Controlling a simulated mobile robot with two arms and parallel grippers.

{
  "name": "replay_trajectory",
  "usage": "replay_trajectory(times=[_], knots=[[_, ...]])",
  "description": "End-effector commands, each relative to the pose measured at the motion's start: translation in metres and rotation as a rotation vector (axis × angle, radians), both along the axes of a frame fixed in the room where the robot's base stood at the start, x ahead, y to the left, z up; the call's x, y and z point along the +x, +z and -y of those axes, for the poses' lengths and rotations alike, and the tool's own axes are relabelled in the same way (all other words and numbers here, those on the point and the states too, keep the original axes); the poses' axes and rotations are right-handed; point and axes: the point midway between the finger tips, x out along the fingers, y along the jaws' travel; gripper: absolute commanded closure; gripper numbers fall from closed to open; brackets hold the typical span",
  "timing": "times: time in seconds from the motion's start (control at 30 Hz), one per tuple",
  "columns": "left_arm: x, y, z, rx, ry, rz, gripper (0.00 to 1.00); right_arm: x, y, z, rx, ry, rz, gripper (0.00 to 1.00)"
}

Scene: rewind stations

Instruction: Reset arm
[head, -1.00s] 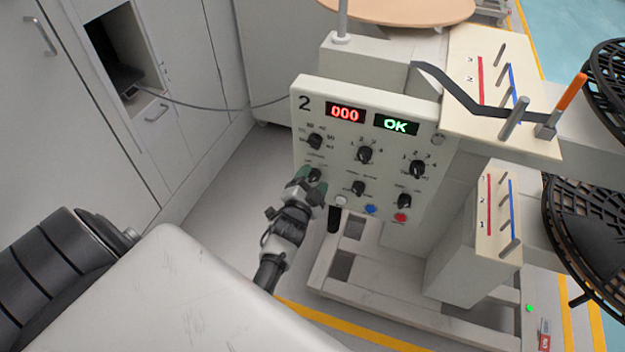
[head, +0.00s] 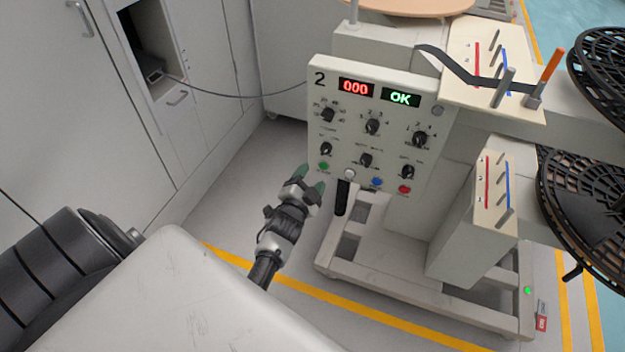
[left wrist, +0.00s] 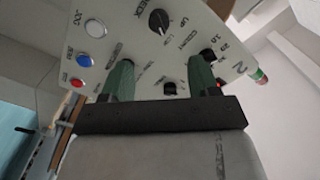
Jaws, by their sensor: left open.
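The dark bent arm (head: 462,74) lies across the slanted cream plate on top of station 2. Its right end carries an upright orange handle (head: 551,64). The station's control panel (head: 350,190) shows red "000" (head: 355,87) and green "OK" (head: 400,97). My left gripper (head: 312,177) is open and empty, at the panel's lower left corner, with its green fingertips near the green button (head: 324,166). In the left wrist view its two fingers (left wrist: 160,68) stand apart before the panel, with a small black knob (left wrist: 169,88) showing between them. My right gripper is not in view.
A white button (head: 349,173), blue button (head: 377,182) and red button (head: 404,189) line the panel's lower edge. Black reels (head: 590,205) stand at the right. Grey cabinets (head: 60,110) stand at the left. Floor left of the station is clear.

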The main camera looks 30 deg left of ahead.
Motion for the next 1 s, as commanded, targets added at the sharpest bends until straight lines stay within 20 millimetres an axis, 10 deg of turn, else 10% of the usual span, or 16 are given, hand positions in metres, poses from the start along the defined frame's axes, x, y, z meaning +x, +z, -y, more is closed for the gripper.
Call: replay_trajectory(times=[0.67,0.87,1.0], knots=[[-0.003,-0.014,0.003,-0.025,-0.008,-0.030,0.39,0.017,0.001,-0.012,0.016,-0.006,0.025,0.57],[-0.041,-0.113,0.036,-0.201,-0.041,-0.263,0.39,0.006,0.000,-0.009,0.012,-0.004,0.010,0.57],[-0.100,-0.199,0.064,-0.352,-0.036,-0.498,0.39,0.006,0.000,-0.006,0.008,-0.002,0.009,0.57]])
